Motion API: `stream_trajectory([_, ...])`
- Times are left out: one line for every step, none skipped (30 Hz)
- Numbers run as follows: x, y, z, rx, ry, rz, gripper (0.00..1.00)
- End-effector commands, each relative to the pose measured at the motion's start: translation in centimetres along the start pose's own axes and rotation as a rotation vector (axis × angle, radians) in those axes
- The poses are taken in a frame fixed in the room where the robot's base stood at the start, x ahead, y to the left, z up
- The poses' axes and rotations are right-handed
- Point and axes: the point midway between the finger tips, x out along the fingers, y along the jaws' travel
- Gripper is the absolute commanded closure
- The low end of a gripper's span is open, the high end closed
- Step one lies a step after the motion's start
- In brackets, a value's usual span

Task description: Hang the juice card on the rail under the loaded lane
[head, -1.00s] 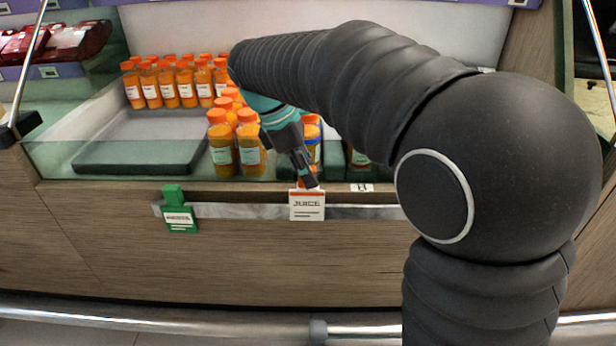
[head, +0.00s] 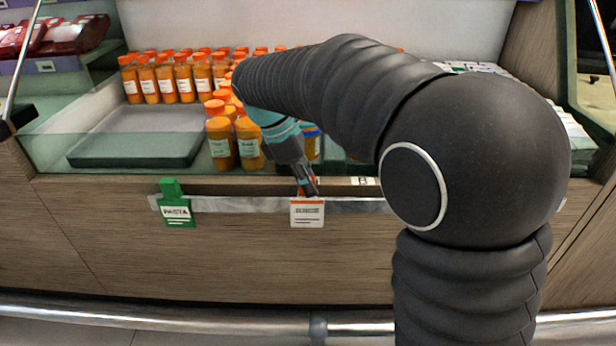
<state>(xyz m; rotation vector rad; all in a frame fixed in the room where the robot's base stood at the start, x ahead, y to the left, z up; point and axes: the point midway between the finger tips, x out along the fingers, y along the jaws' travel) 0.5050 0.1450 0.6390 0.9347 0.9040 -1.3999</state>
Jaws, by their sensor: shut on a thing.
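The white juice card (head: 307,215) with an orange top edge hangs from my gripper (head: 309,189), at the front of the metal rail (head: 250,204). My gripper points down and is shut on the card's top. The card overlaps the rail in the head view; I cannot tell whether it is hooked on it. Above and behind, a lane of orange-capped juice bottles (head: 220,143) reaches the front glass, partly hidden by my arm.
A green pasta card (head: 175,205) hangs at the rail's left end. A dark empty tray (head: 135,150) lies left of the bottles. A small "B" label (head: 362,181) sits on the ledge. The rail between the two cards is clear.

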Motion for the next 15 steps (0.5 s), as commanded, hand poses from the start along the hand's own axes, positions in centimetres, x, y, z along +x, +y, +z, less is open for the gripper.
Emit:
stream_trajectory([0.16,0.0,-0.07,0.0,0.0,0.0,1.0])
stream_trajectory([0.21,0.01,-0.09,0.0,0.0,0.0,1.0])
stream_trajectory([0.25,0.01,-0.11,0.0,0.0,0.0,1.0])
stream_trajectory([0.27,0.01,-0.12,0.0,0.0,0.001,1.0])
stream_trajectory([0.28,0.01,-0.12,0.0,0.0,0.001,1.0])
stream_trajectory([0.29,0.01,-0.13,0.0,0.0,0.001,1.0])
stream_trajectory([0.29,0.01,-0.13,0.0,0.0,0.001,1.0])
stream_trajectory([0.29,0.01,-0.13,0.0,0.0,0.001,1.0])
stream_trajectory([0.29,0.01,-0.13,0.0,0.0,0.0,1.0])
stream_trajectory([0.28,0.01,-0.12,0.0,0.0,0.0,1.0])
stream_trajectory([0.28,0.01,-0.12,0.0,0.0,0.0,1.0])
stream_trajectory([0.28,0.01,-0.12,0.0,0.0,0.0,1.0])
stream_trajectory([0.28,0.01,-0.12,0.0,0.0,0.0,0.76])
stream_trajectory([0.28,0.01,-0.12,0.0,0.0,0.0,0.68])
stream_trajectory([0.28,0.01,-0.12,0.0,0.0,0.0,0.58])
